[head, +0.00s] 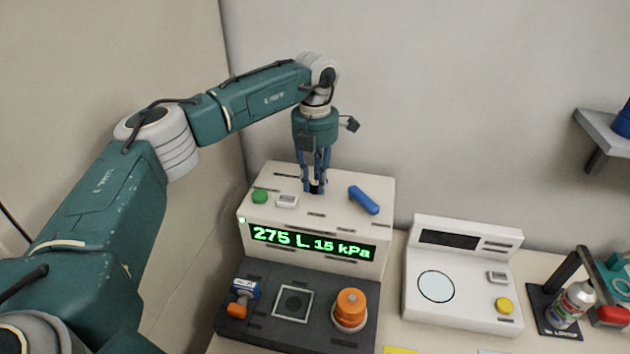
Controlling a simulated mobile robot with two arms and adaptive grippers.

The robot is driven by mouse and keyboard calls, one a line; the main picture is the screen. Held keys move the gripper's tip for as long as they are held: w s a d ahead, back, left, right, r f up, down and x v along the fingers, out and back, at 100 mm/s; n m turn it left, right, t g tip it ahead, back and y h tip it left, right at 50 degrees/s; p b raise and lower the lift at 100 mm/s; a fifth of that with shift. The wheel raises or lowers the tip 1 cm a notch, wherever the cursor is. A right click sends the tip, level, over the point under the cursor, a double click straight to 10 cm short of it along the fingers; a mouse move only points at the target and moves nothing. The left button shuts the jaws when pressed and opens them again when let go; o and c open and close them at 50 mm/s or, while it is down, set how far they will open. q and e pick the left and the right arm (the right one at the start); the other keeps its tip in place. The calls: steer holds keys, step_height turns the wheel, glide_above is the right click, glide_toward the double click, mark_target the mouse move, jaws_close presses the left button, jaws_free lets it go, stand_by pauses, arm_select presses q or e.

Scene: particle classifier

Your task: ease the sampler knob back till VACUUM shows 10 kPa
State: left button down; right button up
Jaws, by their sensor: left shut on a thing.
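The sampler (308,264) is a white box on the table, with a green-lit display (312,243) on its front reading 275 L and 15 kPa. My left gripper (316,188) points straight down at the sampler's top and is shut on a small dark knob (317,187). The fingers hide most of the knob. A green button (260,196), a small white switch (287,201) and a blue lever (363,200) are on the same top face. My right gripper is not in view.
To the right stand a white device (462,275) with a blank display and a spray can (571,304) on a stand. A wall shelf (604,133) is at right.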

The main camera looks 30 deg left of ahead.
mark_target(315, 183)
arm_select(q)
steer(key=n, duration=0.4)
steer(key=shift+w+r+n, duration=0.1)
steer(key=shift+r+n, duration=0.05)
steer(key=shift+n, duration=0.25)
stand_by(0.4)
steer(key=c, duration=1.6)
jaws_free()
steer(key=shift+o, duration=0.3)
step_height(315, 183, up, 12)
